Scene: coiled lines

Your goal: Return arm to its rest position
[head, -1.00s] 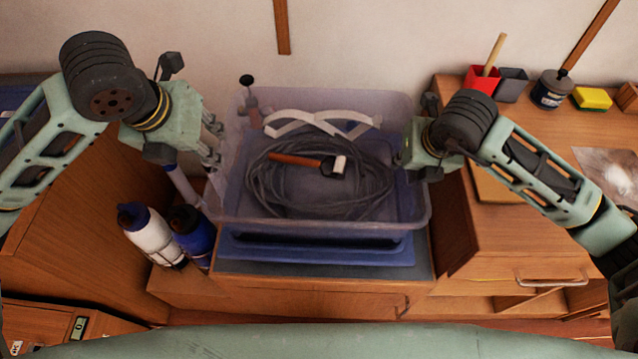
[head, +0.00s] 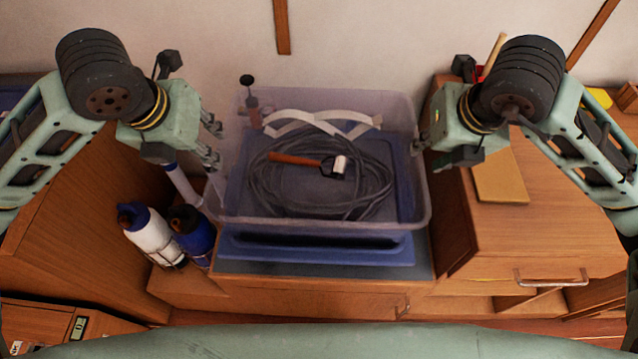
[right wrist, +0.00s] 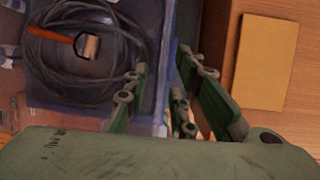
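My right gripper (head: 418,146) is raised just right of the clear plastic bin (head: 300,217), above its right edge and the wooden cabinet beside it. It is empty, and in the right wrist view its fingers (right wrist: 170,90) are spread apart. My left gripper (head: 214,142) is at the bin's left side, fingers apart with nothing between them. A dark coiled line (head: 265,190) lies in the bin, with a brush or scraper with an orange handle (head: 295,159) on top of it. The coil also shows in the right wrist view (right wrist: 60,80).
A white bottle (head: 150,237) and a blue bottle (head: 193,238) stand left of the bin. White straps (head: 290,119) lie at the bin's back. A tan board (head: 500,178) lies on the right cabinet (head: 560,220). A yellow sponge (head: 600,97) is partly hidden by my right arm.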

